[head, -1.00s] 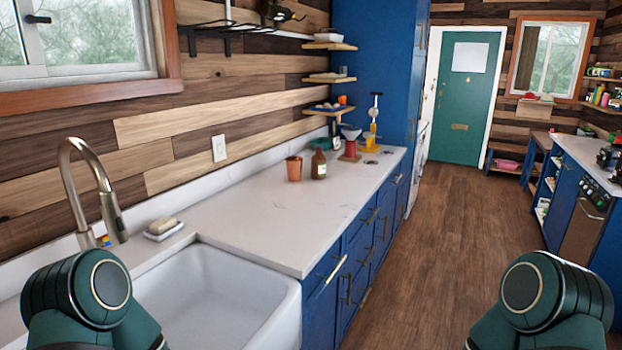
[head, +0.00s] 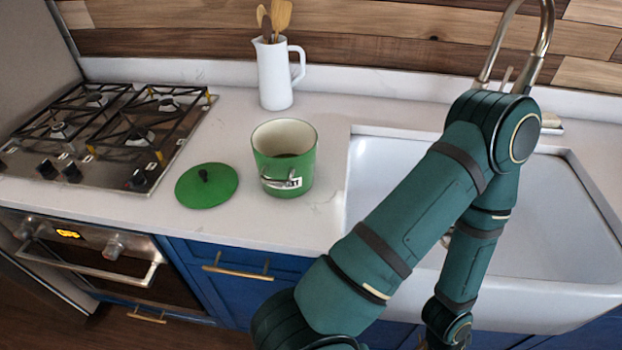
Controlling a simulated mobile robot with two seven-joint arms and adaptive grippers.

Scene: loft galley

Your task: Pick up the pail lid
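The pail lid (head: 207,187) is a round green disc with a small black knob. Lid and pail are apart. One of my teal arms crosses the right half of the view, in front of the sink. Neither of my grippers shows in the head view.
A gas stove (head: 105,125) with black grates is left of the lid. A white jug (head: 273,75) with wooden utensils stands behind the pail. A white sink (head: 400,185) is on the right. Bare counter (head: 262,222) lies in front of the lid and pail.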

